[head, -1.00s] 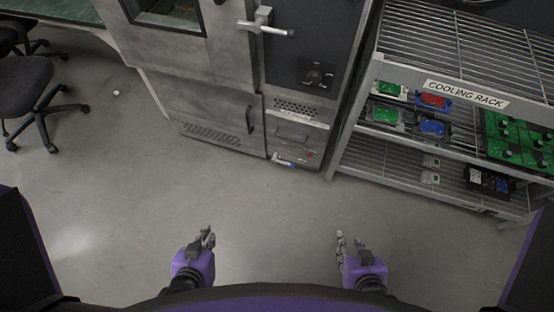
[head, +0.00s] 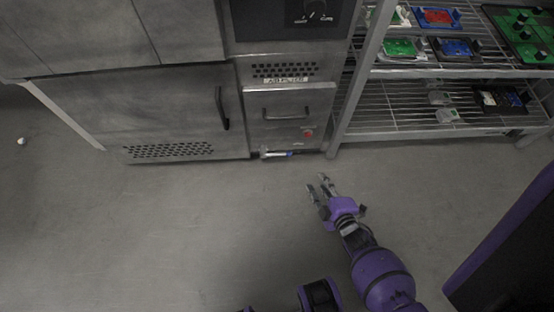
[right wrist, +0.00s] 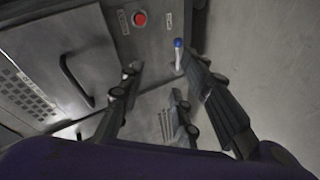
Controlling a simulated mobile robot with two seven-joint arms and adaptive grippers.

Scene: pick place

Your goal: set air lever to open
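The air lever (head: 278,154) is a small pale bar with a blue end. It lies roughly horizontal, low on the front of the grey oven cabinet (head: 190,110), under a drawer-like panel. In the right wrist view the lever (right wrist: 179,56) shows its blue tip, close to my fingers in the picture. My right gripper (head: 318,184) is open and empty, with fingers spread. It is in front of the cabinet, right of and below the lever in the head view, apart from it. My left gripper is not in view.
A red button (head: 308,132) sits above and right of the lever. A bar handle (head: 285,116) and a door handle (head: 221,108) stick out nearby. A wire rack (head: 400,112) with coloured trays stands close on the right. The floor (head: 180,230) in front is clear.

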